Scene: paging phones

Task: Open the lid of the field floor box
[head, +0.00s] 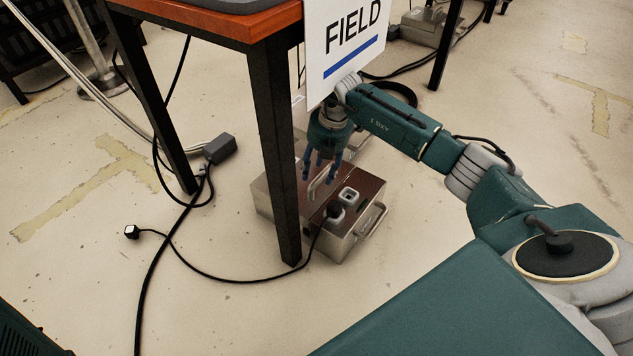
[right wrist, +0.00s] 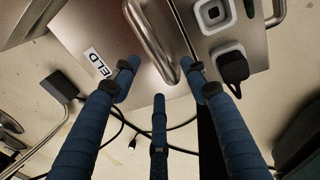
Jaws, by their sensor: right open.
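The field floor box (head: 346,246) is a metal box on the floor, partly hidden behind a black table leg. Its lid (right wrist: 97,29) looks shut and carries a label ending in "ELD". A metal loop handle (right wrist: 150,42) stands up from the lid; it also shows in the head view (head: 316,189). My right gripper (head: 320,173) is open and points down over the lid. In the right wrist view its blue fingers (right wrist: 160,82) spread around the near end of the handle; I cannot tell whether they touch it. My left gripper is out of view.
A table (head: 205,28) with black legs stands over the box's left side, with a "FIELD" sign (head: 350,42) hanging at its edge. A black plug (head: 335,210) sits in the box's socket panel, and its cable (head: 235,279) loops over the floor. Another floor box (head: 428,25) stands behind.

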